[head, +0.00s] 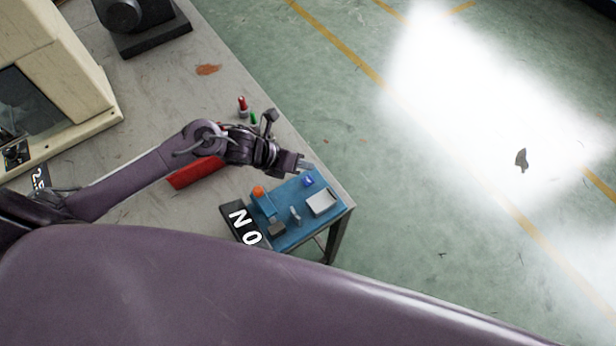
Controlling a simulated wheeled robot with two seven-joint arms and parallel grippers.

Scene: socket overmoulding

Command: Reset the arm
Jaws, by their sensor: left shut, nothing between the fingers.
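My left arm comes in from the left over the grey table, its purple links stretched toward the table's right end. My left gripper (307,165) is shut and empty. In the picture it lies at the upper edge of a blue fixture board (284,239); I cannot tell its height above the board. The board bears an orange knob (257,191), a small blue part (308,181), a white tray (322,202) and small grey pieces. My right gripper is not in view.
A red block (195,172) lies partly behind my left arm. Red (242,104) and green (254,118) items stand near the table's edge. A beige machine (55,60) fills the upper left, beside a dark device (140,24). A black "NO" sign (241,224) adjoins the board.

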